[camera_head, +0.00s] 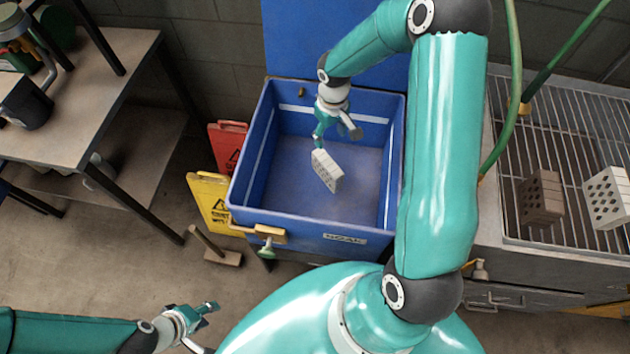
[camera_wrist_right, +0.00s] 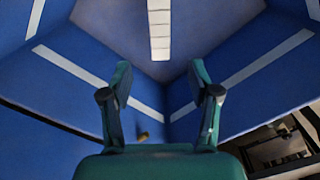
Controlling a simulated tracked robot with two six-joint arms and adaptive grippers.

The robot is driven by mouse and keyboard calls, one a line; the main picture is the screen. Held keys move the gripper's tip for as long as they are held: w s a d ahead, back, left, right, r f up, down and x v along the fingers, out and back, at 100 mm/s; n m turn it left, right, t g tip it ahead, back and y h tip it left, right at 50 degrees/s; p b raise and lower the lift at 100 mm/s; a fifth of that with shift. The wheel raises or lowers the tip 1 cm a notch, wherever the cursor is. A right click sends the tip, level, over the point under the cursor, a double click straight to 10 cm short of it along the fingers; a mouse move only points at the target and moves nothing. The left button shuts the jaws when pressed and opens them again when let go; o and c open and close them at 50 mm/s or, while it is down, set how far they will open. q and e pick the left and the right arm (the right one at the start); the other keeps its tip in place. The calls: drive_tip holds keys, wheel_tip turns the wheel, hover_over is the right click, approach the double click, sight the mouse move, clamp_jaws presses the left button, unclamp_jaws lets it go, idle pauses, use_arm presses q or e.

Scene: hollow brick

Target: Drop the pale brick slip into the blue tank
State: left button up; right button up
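The pale brick slip (camera_head: 326,170), with small holes in its face, is tilted inside the blue tank (camera_head: 300,229). My right gripper (camera_head: 337,137) is inside the tank above the slip. In the right wrist view my right gripper (camera_wrist_right: 160,75) has its fingers spread, and the slip (camera_wrist_right: 159,28) shows beyond the fingertips, apart from both. I cannot tell whether the slip is in the air or touching the tank floor. My left gripper (camera_head: 204,327) is low at the left, away from the tank, with its fingers apart and empty.
A wire rack (camera_head: 540,120) at the right holds a brown brick (camera_head: 540,198) and a white holed brick (camera_head: 607,197). Red (camera_head: 227,143) and yellow (camera_head: 210,202) signs stand left of the tank. A workbench (camera_head: 90,110) fills the upper left. A green hose (camera_head: 513,90) hangs beside the rack.

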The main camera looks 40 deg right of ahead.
drive_tip(key=shift+r, duration=0.1)
wheel_tip(320, 180, up, 12)
idle(0.7)
drive_tip(key=shift+f, duration=0.2)
